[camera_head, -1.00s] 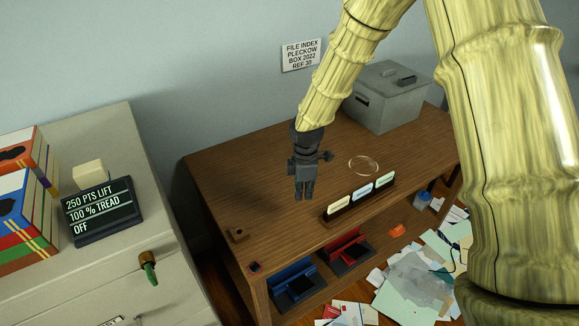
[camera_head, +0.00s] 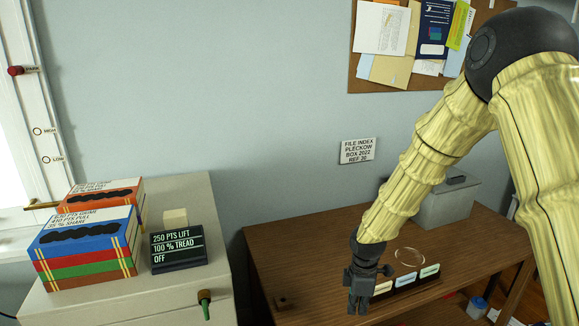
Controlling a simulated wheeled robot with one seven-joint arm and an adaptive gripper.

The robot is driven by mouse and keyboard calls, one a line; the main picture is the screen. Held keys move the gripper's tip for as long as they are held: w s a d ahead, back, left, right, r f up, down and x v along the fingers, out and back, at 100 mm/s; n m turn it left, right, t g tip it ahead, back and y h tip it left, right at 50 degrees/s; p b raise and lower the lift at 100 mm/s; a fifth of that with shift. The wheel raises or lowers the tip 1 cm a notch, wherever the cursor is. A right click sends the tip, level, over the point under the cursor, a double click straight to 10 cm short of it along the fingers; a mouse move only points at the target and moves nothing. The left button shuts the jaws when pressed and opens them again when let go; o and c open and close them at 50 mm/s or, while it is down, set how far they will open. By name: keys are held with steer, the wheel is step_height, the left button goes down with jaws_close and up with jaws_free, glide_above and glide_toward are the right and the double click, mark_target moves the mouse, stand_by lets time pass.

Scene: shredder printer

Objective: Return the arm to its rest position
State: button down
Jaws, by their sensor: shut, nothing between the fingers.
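My arm, clad in yellow bamboo-like segments, comes in from the right in the head view and bends down at a dark elbow joint. My gripper (camera_head: 358,296) is dark grey, points downward and is shut and empty. It shows in front of the brown wooden desk (camera_head: 310,240), left of the row of small label cards. I cannot tell its exact height above the desk top.
A grey box (camera_head: 450,200) stands on the desk behind my arm. A clear ring (camera_head: 409,257) and a holder with label cards (camera_head: 406,281) lie near my gripper. A grey cabinet (camera_head: 195,195) at left bears stacked boxes (camera_head: 85,250) and a black sign (camera_head: 178,248).

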steer(key=s+f+m+y, duration=0.1)
steer(key=s+f+m, duration=0.6)
steer(key=s+f, duration=0.9)
steer(key=s+d+f+m, duration=0.1)
steer(key=s+f+m, duration=0.1)
steer(key=s, duration=0.5)
steer(key=s+d+f+m, duration=0.1)
steer(key=s+f+m, duration=0.2)
steer(key=s, duration=0.5)
steer(key=s+d+f+m+h, duration=0.1)
steer(key=s+d+f+m, duration=0.1)
steer(key=s+m, duration=0.3)
steer(key=s+f, duration=0.1)
steer(key=s, duration=0.1)
steer(key=shift+s+f, duration=0.2)
steer(key=shift+s, duration=0.1)
steer(key=shift+d, duration=0.1)
